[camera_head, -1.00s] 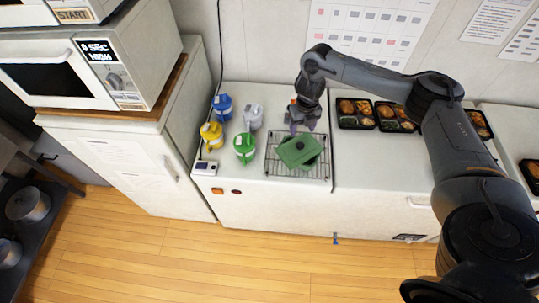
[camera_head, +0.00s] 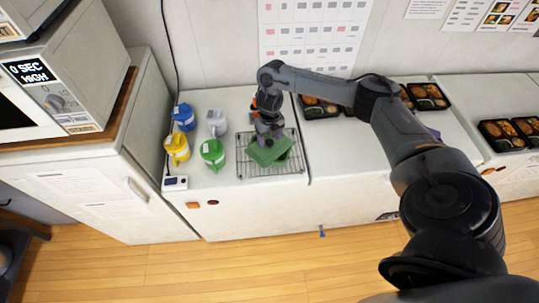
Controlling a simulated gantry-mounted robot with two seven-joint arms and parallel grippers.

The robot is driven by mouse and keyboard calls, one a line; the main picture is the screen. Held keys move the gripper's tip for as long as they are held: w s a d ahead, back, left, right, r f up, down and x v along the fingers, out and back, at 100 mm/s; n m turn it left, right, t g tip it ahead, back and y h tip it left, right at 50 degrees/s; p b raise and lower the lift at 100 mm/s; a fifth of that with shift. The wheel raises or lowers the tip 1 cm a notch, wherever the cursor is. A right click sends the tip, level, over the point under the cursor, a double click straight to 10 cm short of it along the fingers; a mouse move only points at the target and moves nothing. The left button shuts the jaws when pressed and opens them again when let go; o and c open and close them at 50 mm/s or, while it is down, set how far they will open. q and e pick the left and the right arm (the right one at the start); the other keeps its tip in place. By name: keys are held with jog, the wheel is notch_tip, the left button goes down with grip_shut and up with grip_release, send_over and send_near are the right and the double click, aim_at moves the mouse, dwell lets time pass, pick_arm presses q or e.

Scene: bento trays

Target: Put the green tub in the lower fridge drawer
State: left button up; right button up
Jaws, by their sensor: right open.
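The green tub (camera_head: 270,154) sits on a wire rack (camera_head: 243,168) on the white counter, and its flat top looks tilted. My right gripper (camera_head: 264,137) is open, pointing down just above the tub's back edge; I cannot tell whether its fingers touch the tub. The white fridge (camera_head: 92,183) with a door handle stands at the left. Its door looks shut, and no open drawer shows. My left gripper is not in view.
Filled bento trays (camera_head: 428,97) line the counter's right side. A microwave (camera_head: 62,75) sits above the fridge.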

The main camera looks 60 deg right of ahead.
jog(key=shift+f, duration=0.7)
grip_shut()
jog(key=shift+w+r, duration=0.1)
